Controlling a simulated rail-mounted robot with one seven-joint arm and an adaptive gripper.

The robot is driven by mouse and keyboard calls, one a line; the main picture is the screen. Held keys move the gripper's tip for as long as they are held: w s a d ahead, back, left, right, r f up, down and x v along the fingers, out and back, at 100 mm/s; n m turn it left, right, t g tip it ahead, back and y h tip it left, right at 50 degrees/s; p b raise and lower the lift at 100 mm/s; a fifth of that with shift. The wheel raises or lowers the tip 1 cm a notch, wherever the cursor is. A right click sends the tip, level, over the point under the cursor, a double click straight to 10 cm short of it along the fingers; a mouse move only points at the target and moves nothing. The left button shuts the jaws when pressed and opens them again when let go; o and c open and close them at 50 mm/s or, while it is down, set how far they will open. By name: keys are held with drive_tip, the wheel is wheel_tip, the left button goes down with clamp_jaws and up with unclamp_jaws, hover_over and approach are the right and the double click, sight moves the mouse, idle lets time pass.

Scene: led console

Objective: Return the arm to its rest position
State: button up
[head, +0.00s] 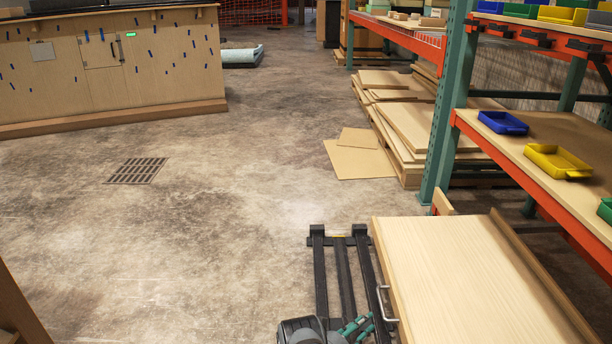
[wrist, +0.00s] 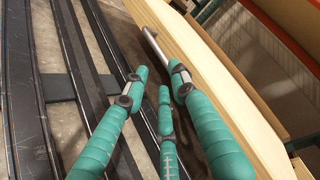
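My gripper (head: 357,328) is at the bottom of the head view, above the dark rails and just left of the light wooden cabinet. In the wrist view my gripper (wrist: 158,82) has three teal fingers with their tips spread apart and nothing between them. A metal bar handle (head: 387,302) is on the cabinet's side, to the right of the fingers in the head view. The handle (wrist: 154,42) also shows beyond the fingertips in the wrist view, and I see no contact. Most of my arm is out of view.
The wooden cabinet (head: 450,265) stands close on the right. An orange and teal rack (head: 446,115) with blue (head: 503,122) and yellow (head: 556,161) bins is behind it. Stacked boards (head: 410,125) lie by the rack. Open concrete floor (head: 220,230) spreads to the left.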

sight(381, 306)
drive_tip(key=x, duration=1)
drive_tip(key=shift+w+d, duration=0.2)
drive_tip(key=shift+w, duration=0.05)
drive_tip(key=shift+d, duration=0.1)
